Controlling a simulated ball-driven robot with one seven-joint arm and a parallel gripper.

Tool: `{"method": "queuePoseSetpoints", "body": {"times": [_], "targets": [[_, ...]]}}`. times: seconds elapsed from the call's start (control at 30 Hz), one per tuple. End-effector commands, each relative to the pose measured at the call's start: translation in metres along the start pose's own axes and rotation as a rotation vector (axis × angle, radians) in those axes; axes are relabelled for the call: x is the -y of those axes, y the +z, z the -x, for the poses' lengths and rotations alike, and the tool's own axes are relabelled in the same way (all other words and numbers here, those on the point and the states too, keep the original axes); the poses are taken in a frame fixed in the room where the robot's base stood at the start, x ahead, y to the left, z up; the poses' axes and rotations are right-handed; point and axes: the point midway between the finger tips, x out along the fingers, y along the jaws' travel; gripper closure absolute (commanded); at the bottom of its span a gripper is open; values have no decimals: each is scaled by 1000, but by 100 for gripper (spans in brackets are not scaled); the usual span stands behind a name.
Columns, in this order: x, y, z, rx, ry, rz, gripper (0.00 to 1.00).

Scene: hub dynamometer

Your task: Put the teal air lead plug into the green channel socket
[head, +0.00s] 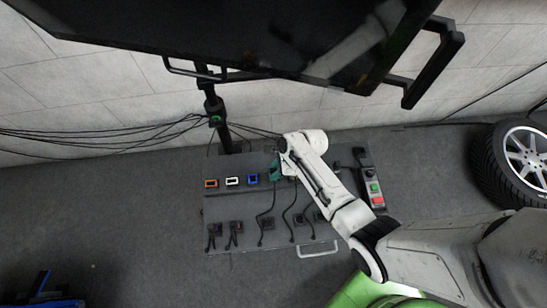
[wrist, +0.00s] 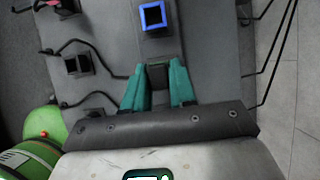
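My gripper (wrist: 159,68) has teal fingers and is over the panel, just right of the blue socket (head: 253,178), in the head view. In the wrist view the fingers close on both sides of a dark plug-like block (wrist: 158,77), with no clear gap. A thin black lead runs to the left finger and passes out of sight behind it. No teal marking shows on the block. The green channel socket is not visible; my gripper and arm cover the panel there. I cannot tell whether the block touches a socket.
An orange socket (head: 211,183) and a white socket (head: 232,181) are left of the blue one. Several black plugs with leads, one at the lower left (head: 215,228), line the panel's front. A button box (head: 374,188) stands right. A large dark screen (head: 240,35) overhangs the back.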

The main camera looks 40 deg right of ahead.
Motion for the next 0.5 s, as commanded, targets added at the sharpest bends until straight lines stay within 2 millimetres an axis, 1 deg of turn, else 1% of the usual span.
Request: {"method": "queuePoseSetpoints", "body": {"times": [0.03, 0.2, 0.3, 0.5], "targets": [[0, 0, 0, 0, 0, 0, 70], [0, 0, 0, 0, 0, 0, 53], [0, 0, 0, 0, 0, 0, 45], [0, 0, 0, 0, 0, 0, 45]]}}
